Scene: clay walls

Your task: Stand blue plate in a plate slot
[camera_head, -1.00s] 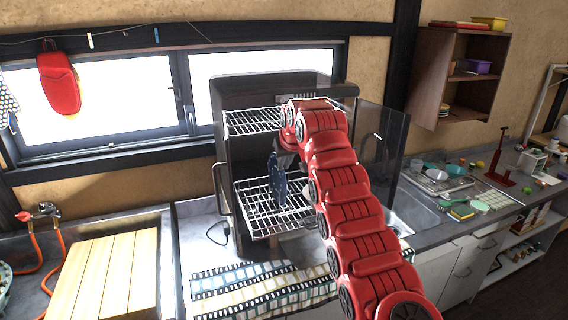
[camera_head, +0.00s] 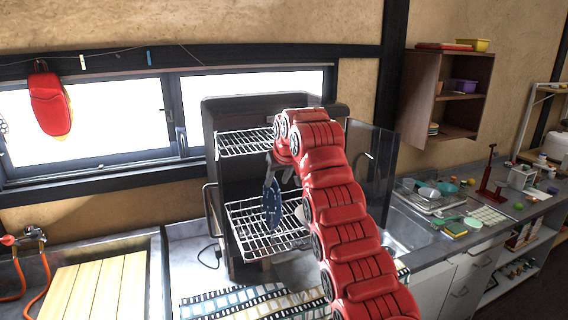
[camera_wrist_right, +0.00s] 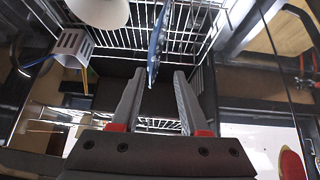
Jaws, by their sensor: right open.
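The blue plate (camera_head: 272,204) stands on edge, nearly upright, at the lower wire rack (camera_head: 262,243) of the dark dish cabinet (camera_head: 224,170). In the right wrist view the plate (camera_wrist_right: 157,42) is seen almost edge-on, with its near end between my fingertips. My right gripper (camera_head: 279,168) is at the plate's top, and its fingers (camera_wrist_right: 158,76) are spread with gaps on both sides of the plate. Which slot wires the plate's lower edge sits between is too small to tell. My left gripper is not in view.
An upper wire rack (camera_head: 245,143) sits above the lower one. A clear door (camera_head: 370,170) stands open at right. In the wrist view a white round dish (camera_wrist_right: 98,10) and a slotted utensil holder (camera_wrist_right: 73,47) are nearby. A patterned mat (camera_head: 235,303) lies in front.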

